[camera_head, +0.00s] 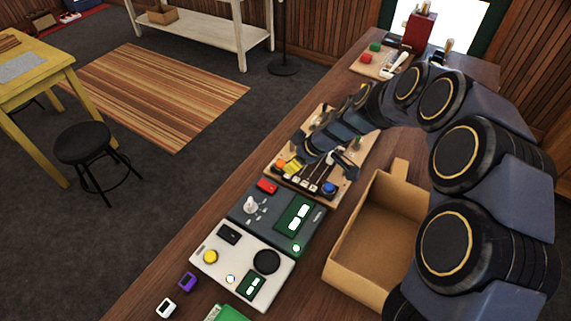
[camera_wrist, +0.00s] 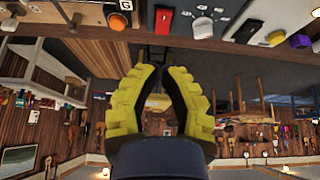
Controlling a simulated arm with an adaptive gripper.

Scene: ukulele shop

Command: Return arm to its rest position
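My arm arches from the lower right of the head view over the workbench. My gripper (camera_head: 294,166) is above the wooden board with parts (camera_head: 332,198), low and near the bench's left edge. In the wrist view its two yellow fingers (camera_wrist: 162,72) point out into the room, with a gap and nothing held between them. The arm's dark links hide part of the board in the head view.
An open cardboard box (camera_head: 378,235) sits beside my arm. A dark panel (camera_head: 262,210) and a white panel (camera_head: 240,262) lie in front of the board. A red container (camera_head: 417,32) stands at the bench's far end. Open floor lies left of the bench, with a black stool (camera_head: 85,145).

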